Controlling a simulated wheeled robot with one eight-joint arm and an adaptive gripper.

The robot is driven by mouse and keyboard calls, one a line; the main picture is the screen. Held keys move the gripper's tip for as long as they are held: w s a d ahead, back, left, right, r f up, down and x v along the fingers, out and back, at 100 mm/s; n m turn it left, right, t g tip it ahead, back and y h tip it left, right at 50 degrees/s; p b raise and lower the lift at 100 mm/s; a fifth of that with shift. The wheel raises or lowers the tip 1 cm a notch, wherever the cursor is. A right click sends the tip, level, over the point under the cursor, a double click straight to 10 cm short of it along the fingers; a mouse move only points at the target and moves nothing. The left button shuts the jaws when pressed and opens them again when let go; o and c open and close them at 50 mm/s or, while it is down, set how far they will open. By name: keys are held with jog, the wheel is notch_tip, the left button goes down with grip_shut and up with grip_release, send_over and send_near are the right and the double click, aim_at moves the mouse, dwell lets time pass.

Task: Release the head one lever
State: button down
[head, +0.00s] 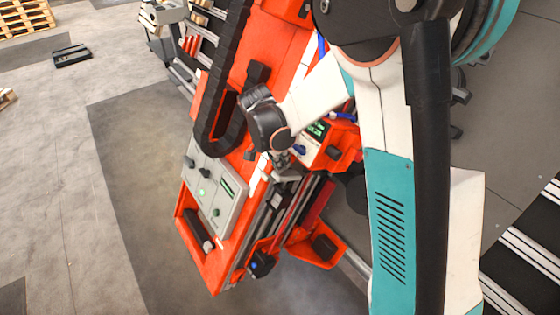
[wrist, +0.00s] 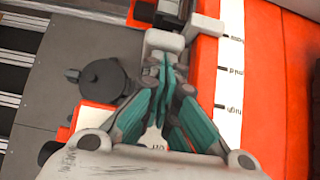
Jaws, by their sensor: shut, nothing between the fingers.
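My gripper (wrist: 164,62) is shut and empty in the wrist view, its teal fingers together. Their tips are at a pale grey block (wrist: 163,40) with a black piece (wrist: 145,11) behind it; this may be the head one lever, but I cannot tell for certain. Whether the tips touch it is unclear. In the head view my gripper (head: 284,161) is small and partly hidden by my wrist, beside the orange machine head (head: 277,60).
In the head view, a grey button panel (head: 213,190) and a black cable chain (head: 222,95) are left of my gripper. Open floor (head: 60,190) lies further left. Conveyor rails (head: 530,250) are at right.

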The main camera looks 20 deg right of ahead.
aim_at(275, 175)
dwell(0.3)
jog(key=shift+s+a+f+h+b, duration=0.1)
jog(key=shift+a+f+h+b, duration=0.1)
jog(key=shift+a+h+b, duration=0.15)
jog(key=shift+s+a+f+t+h+b, duration=0.1)
jog(key=shift+a+f+t+h+b, duration=0.25)
jog(key=shift+h, duration=0.1)
jog(key=shift+s+a+f+b, duration=0.25)
jog(key=shift+a+f+b, duration=0.4)
jog(key=shift+f, duration=0.25)
jog(key=shift+s+a+f+b, duration=0.15)
jog(key=shift+a+f+b, duration=0.4)
jog(key=shift+f, duration=0.45)
